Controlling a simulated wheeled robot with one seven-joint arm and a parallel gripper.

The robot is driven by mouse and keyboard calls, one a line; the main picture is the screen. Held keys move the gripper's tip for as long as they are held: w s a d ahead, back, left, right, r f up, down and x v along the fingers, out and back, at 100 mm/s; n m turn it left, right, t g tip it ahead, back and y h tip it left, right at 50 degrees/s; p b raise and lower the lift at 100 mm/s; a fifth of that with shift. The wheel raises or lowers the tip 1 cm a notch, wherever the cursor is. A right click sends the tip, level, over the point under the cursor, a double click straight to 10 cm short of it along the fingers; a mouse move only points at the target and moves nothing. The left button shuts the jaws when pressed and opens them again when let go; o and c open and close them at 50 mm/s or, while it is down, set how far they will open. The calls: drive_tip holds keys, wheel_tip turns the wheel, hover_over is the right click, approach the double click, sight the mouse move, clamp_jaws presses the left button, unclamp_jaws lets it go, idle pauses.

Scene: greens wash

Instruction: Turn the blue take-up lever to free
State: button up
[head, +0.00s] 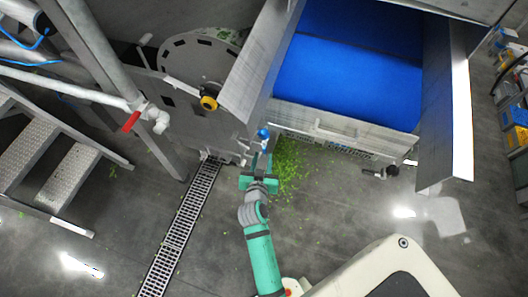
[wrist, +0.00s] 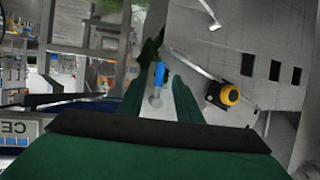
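The blue take-up lever (head: 263,133) is a small blue grip at the lower left corner of the conveyor frame, beside the grey machine side. In the wrist view the blue lever (wrist: 158,74) stands nearly upright, with a pale round part below it. My gripper (head: 262,160) reaches up to it from below in the head view. In the wrist view its green fingers (wrist: 157,84) are apart, one on each side of the lever in the picture. I cannot tell whether they touch it or how deep it sits between them.
A blue conveyor belt (head: 345,70) with metal side walls is at the upper right. A yellow and black knob (head: 208,103) and a red valve handle (head: 131,121) are to the left. Green scraps (head: 290,165) lie on the floor beside the drain grate (head: 185,220). Metal steps (head: 70,178) stand at far left.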

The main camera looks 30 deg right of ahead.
drive_tip(key=v, duration=0.5)
idle(0.5)
drive_tip(key=s+a+r+n+t+y, duration=0.1)
drive_tip(key=s+a+n+t+y, duration=0.35)
drive_tip(key=s+a, duration=1)
drive_tip(key=s+a+r+n+y, duration=0.3)
drive_tip(key=s+a+r, duration=0.4)
drive_tip(key=s+r, duration=0.3)
drive_tip(key=shift+a+r+y, duration=0.15)
drive_tip(key=shift+r+y, duration=0.2)
drive_tip(key=shift+y, duration=0.1)
